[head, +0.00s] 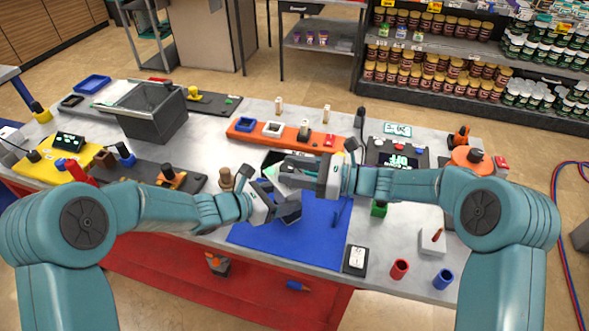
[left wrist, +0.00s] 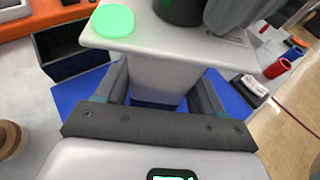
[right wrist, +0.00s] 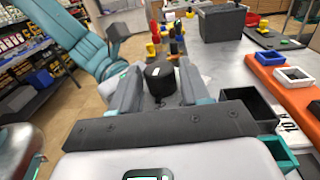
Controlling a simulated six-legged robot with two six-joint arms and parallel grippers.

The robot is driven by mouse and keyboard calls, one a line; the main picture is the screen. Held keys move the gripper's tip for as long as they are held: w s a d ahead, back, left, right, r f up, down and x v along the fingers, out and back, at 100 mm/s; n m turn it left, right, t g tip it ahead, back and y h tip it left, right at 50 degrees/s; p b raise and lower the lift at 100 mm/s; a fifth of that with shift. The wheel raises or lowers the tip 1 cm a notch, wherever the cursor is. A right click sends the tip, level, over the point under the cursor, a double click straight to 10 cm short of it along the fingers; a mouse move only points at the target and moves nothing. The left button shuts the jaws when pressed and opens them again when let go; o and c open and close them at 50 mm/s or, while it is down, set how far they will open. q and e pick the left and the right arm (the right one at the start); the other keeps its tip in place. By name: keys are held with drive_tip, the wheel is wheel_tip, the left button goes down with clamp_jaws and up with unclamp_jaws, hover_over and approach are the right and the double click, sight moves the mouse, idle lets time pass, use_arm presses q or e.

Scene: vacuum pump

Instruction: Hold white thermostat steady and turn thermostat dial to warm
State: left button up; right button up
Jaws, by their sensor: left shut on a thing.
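The white thermostat (left wrist: 160,73) shows in the left wrist view, with a round green light (left wrist: 112,21) and a black dial (left wrist: 180,8) on its top. My left gripper (left wrist: 163,95) is shut on its narrow white body. In the head view my left gripper (head: 280,203) is over the blue mat, and both grippers mostly hide the thermostat. My right gripper (right wrist: 160,85) is open, with its fingers on either side of the black dial (right wrist: 158,80). I cannot tell whether they touch it. In the head view my right gripper (head: 288,168) is just above my left one.
A blue mat (head: 262,234) lies under the grippers. An orange tray (head: 300,140) and a grey bin (head: 150,125) stand behind. A black-and-white switch plate (head: 355,260), a red cup (head: 399,269) and a blue cup (head: 443,279) stand at the front right.

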drive_tip(key=c, duration=0.6)
drive_tip(key=shift+c, duration=0.2)
drive_tip(key=shift+w, duration=0.1)
drive_tip(key=n+g, duration=0.2)
drive_tip(key=shift+w+g+y, duration=0.15)
drive_tip(key=shift+g+y, duration=0.15)
drive_tip(key=shift+g, duration=0.1)
drive_tip(key=shift+w+r+n+g, duration=0.15)
drive_tip(key=shift+n+g, duration=0.7)
drive_tip(key=shift+g, duration=0.55)
drive_tip(key=shift+w+f+n+g, duration=0.15)
drive_tip(key=shift+n+g, duration=0.7)
drive_tip(key=shift+g, duration=0.55)
drive_tip(key=shift+n+g, duration=0.3)
drive_tip(key=shift+g, duration=0.2)
drive_tip(key=o, duration=1.1)
drive_tip(key=shift+c, duration=0.2)
wheel_tip(320, 180, up, 10)
